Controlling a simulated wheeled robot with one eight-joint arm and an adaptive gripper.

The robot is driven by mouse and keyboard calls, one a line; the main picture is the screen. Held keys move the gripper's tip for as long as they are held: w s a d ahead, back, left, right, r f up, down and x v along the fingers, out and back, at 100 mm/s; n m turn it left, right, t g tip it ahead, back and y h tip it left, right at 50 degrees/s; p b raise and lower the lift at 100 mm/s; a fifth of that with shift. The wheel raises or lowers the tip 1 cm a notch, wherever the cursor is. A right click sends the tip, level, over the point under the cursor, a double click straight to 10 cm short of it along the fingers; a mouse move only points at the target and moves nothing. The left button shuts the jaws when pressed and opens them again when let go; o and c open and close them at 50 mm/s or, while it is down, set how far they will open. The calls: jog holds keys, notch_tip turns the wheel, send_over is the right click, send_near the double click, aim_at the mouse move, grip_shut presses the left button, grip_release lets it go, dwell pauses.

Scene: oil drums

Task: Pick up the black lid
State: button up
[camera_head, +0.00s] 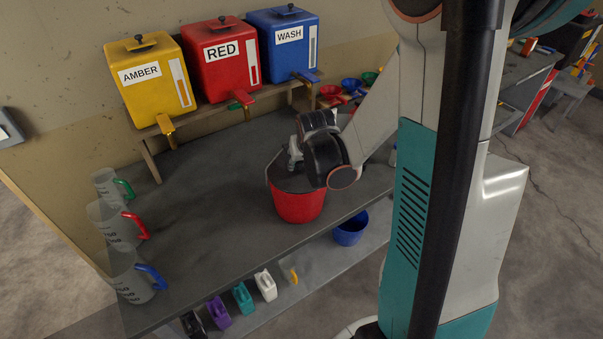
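A red bucket (298,206) stands on the grey bench. Its top looks dark, which seems to be the black lid (284,182), partly covered by my wrist. A thin handle rises at the bucket's left side. My gripper (294,164) points down just above the lid, near its back left part. The gripper is small in this view and partly hidden by my wrist, so I cannot tell whether it is open, shut or touching the lid.
Amber (158,83), red (221,60) and blue (284,44) tanks with taps stand on a raised shelf behind. Clear jugs (116,225) line the bench's left edge. A blue bucket (350,229) and several small jugs (243,297) sit lower in front. The bench left of the bucket is clear.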

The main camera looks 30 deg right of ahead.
jog(key=shift+b+x, duration=0.3)
jog(key=shift+x, duration=0.8)
grip_shut()
jog(key=shift+r, duration=0.15)
